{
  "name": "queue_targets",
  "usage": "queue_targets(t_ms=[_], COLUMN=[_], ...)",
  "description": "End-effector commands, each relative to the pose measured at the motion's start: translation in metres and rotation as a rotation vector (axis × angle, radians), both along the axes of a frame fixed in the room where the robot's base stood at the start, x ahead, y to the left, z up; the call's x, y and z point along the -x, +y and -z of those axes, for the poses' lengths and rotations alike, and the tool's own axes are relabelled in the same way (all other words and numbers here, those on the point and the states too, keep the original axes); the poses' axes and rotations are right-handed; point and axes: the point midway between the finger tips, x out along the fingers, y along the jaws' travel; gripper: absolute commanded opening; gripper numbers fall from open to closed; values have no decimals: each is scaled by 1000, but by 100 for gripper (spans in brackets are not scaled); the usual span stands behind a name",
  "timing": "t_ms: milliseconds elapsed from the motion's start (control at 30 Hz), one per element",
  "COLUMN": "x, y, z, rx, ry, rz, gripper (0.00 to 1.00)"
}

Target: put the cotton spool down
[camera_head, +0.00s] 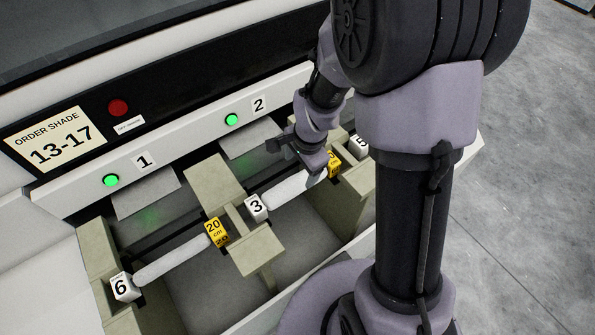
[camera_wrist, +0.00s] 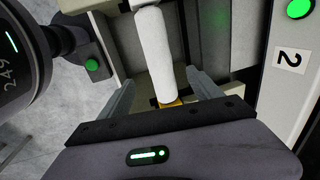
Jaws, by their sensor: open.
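A white cotton spool (camera_head: 290,190) lies level across bay 2, between a white block marked 3 (camera_head: 256,208) and a yellow end (camera_head: 333,163). Its ends appear to rest on the beige supports. My gripper (camera_head: 303,165) is over its right part. In the wrist view, the open fingers (camera_wrist: 160,78) stand apart on either side of the spool (camera_wrist: 155,45), near its yellow end (camera_wrist: 171,104). I cannot tell whether either finger touches it. A second white spool (camera_head: 172,259) lies in bay 1, between a white block marked 6 (camera_head: 123,287) and a yellow block marked 20 (camera_head: 216,232).
Green lamps glow at bay 1 (camera_head: 111,181) and bay 2 (camera_head: 232,120); a red button (camera_head: 118,107) is above. A sign (camera_head: 56,139) reads "ORDER SHADE 13-17". A beige divider (camera_head: 214,182) separates the bays. A block marked 5 (camera_head: 361,144) is at right. Open floor (camera_head: 530,180) lies beyond.

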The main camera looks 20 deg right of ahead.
Motion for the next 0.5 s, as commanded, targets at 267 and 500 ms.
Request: queue_targets(t_ms=[267,500], x=[30,135], y=[14,39], z=[-106,-214], rx=[31,146], ry=[-124,-341], rz=[-230,-679], gripper=[74,74])
